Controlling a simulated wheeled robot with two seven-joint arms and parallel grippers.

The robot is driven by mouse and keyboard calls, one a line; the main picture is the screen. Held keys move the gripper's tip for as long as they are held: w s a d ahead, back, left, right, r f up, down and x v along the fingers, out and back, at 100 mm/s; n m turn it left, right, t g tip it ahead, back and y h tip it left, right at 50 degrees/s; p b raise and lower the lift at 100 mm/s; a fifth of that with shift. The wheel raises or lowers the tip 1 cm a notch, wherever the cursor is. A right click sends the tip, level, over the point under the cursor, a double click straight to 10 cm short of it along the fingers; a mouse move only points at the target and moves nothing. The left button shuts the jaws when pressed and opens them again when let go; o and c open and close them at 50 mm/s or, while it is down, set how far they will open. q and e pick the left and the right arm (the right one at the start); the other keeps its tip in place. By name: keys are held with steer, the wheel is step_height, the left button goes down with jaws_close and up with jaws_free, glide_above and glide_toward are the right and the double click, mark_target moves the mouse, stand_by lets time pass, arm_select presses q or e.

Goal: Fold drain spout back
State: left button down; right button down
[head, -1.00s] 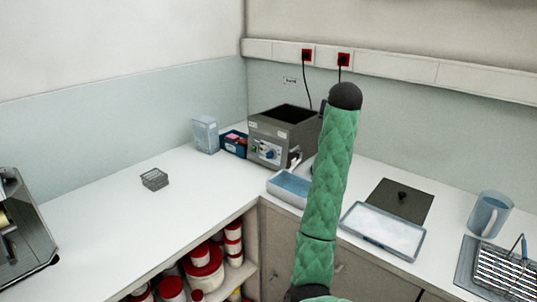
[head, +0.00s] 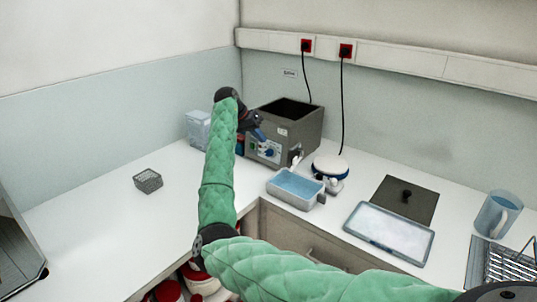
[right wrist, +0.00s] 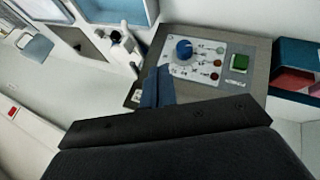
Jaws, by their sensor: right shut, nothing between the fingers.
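The grey bath unit (head: 286,122) stands in the back corner of the counter, with an open dark top. In the right wrist view its front panel (right wrist: 205,62) shows a blue knob and a green button. A pale drain spout (head: 296,155) with a dark part is at the unit's lower front right corner; it also shows in the right wrist view (right wrist: 125,45). I cannot tell its exact angle. My right gripper (head: 258,134) is shut and empty, in front of the unit's panel and left of the spout. Its blue fingers (right wrist: 158,86) point toward the panel, apart from the spout. My left gripper is not in view.
A blue-filled tub (head: 294,187) sits in front of the spout. A white round-topped device (head: 331,166) stands right of the unit, and a clear box (head: 198,128) left. A tray (head: 389,234), dark lid (head: 404,199) and jug (head: 497,214) lie further right. The left counter is mostly clear.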

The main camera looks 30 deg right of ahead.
mark_target(296, 161)
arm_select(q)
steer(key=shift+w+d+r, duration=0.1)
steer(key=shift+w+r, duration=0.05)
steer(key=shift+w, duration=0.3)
arm_select(e)
steer(key=shift+s+d+r+m, duration=0.15)
steer(key=shift+s+r+m, duration=0.15)
steer(key=shift+s+m, duration=0.25)
steer(key=shift+w, duration=0.1)
